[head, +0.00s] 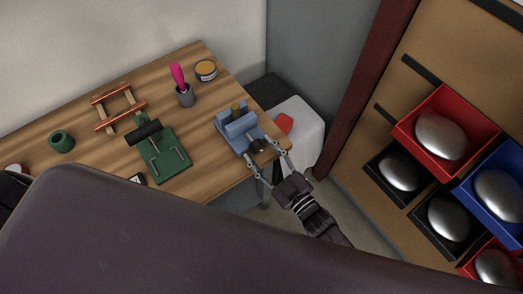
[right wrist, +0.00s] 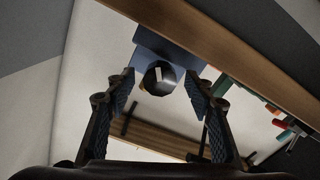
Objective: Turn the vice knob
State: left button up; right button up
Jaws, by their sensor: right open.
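The blue vice (head: 238,127) stands at the right end of the wooden table, with a brass-coloured piece (head: 236,108) at its jaws. Its dark round knob (right wrist: 160,77) faces my right wrist camera and carries a white mark, which looks tilted slightly off vertical. My right gripper (right wrist: 160,92) is open, with one finger on each side of the knob and a visible gap on both sides in the wrist view. In the head view the right gripper (head: 266,156) reaches the vice from the table's front right. My left gripper is not visible.
A green press (head: 165,158), a red-barred wooden frame (head: 119,108), a green cup (head: 61,141), a grey cup with a pink tool (head: 185,96) and a jar (head: 206,70) stand on the table (head: 75,172). Bins with silvery domes, including a red one (head: 478,125), are at right.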

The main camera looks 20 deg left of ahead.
jog(key=v, duration=1.2)
jog(key=shift+a+f, duration=0.1)
jog(key=s+d+f+m+g+h, duration=0.1)
jog(key=d+f+m+h, duration=0.15)
jog(key=d+f, duration=0.5)
jog(key=d+f+m+h, duration=0.2)
jog(key=d+f+h, duration=0.2)
jog(key=f, duration=0.6)
jog(key=s+d+f+m+g+h, duration=0.1)
jog(key=d+f+m+h, duration=0.25)
jog(key=d+f, duration=0.4)
jog(key=s+d+f+m+g+h, duration=0.2)
jog(key=s+f, duration=0.6)
jog(key=s, duration=0.5)
jog(key=s+d+f+m+g+h, duration=0.2)
jog(key=s+d+f+g, duration=0.3)
jog(key=s, duration=0.9)
notch_tip(320, 180, down, 3)
jog(key=shift+f+m+g, duration=0.15)
jog(key=shift+m+g, duration=0.35)
jog(key=shift+d, duration=0.1)
